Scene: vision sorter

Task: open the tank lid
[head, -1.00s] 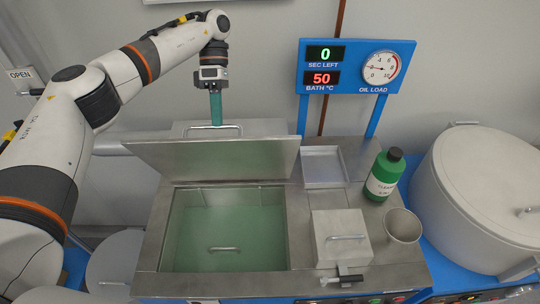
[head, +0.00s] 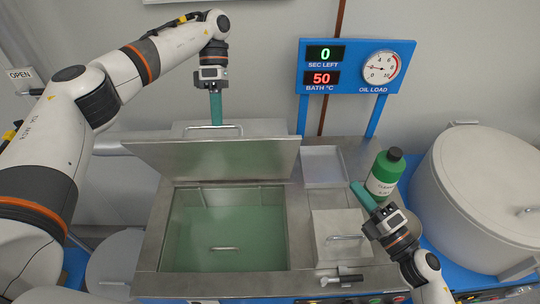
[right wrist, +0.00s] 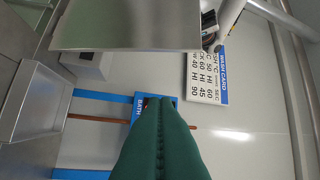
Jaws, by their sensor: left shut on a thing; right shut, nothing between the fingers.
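The tank lid (head: 218,158) is a flat steel plate standing up, tilted back, along the rear edge of the tank (head: 166,230). The tank's mouth is uncovered, and green liquid with a handle in it shows inside. My left gripper (head: 216,122) has green fingers and is shut on the lid's handle (head: 232,131) behind the lid's top edge; the fingertips are partly hidden. My right gripper (head: 354,187) is shut and empty, above the bench in front of the green bottle. Its green fingers (right wrist: 160,140) also show together in the right wrist view, with a steel plate above them.
A green bottle (head: 384,172) stands close to my right gripper. A steel box with a handle (head: 330,222) lies below my right arm, and a shallow tray (head: 322,165) is behind it. A large round drum (head: 480,190) fills the right side. A display panel (head: 343,66) stands at the back.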

